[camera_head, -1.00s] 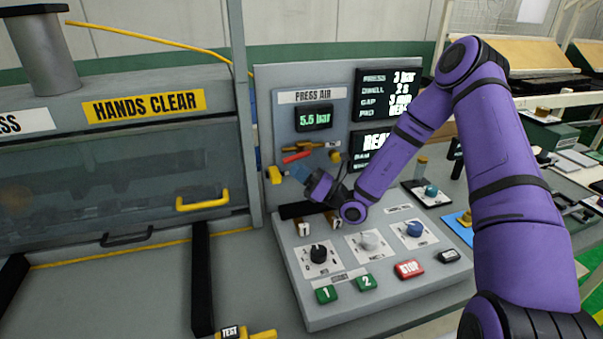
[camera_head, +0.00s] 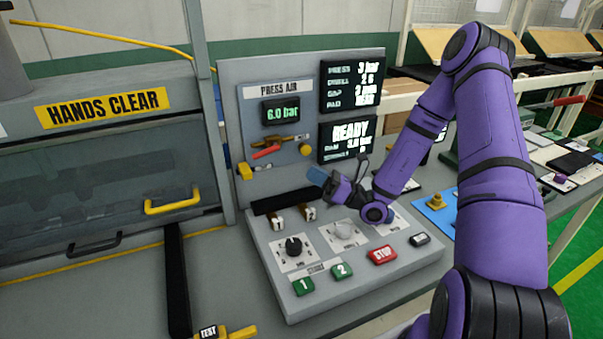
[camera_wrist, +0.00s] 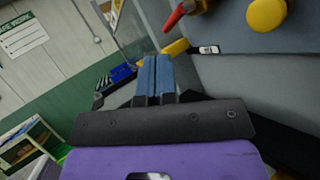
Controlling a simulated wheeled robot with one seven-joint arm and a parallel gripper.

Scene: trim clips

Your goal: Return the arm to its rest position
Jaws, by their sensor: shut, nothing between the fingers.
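My gripper (camera_head: 318,177) is at the end of my purple arm, in front of the press air panel (camera_head: 228,130) and above the back of the control box (camera_head: 345,278). In the wrist view, its two blue fingers (camera_wrist: 155,75) lie side by side with no visible gap and hold nothing. The fingers point toward the panel's lower part and appear apart from it. The arm is bent, with its elbow high on the right. Part of the control box is hidden behind the arm.
The red-handled valve (camera_head: 266,152) and a yellow knob (camera_head: 305,149) are on the panel close to my gripper. The press guard with its yellow handle (camera_head: 172,206) stands left. The box carries dials, green buttons and a red stop button (camera_head: 382,254). A side table with parts lies right.

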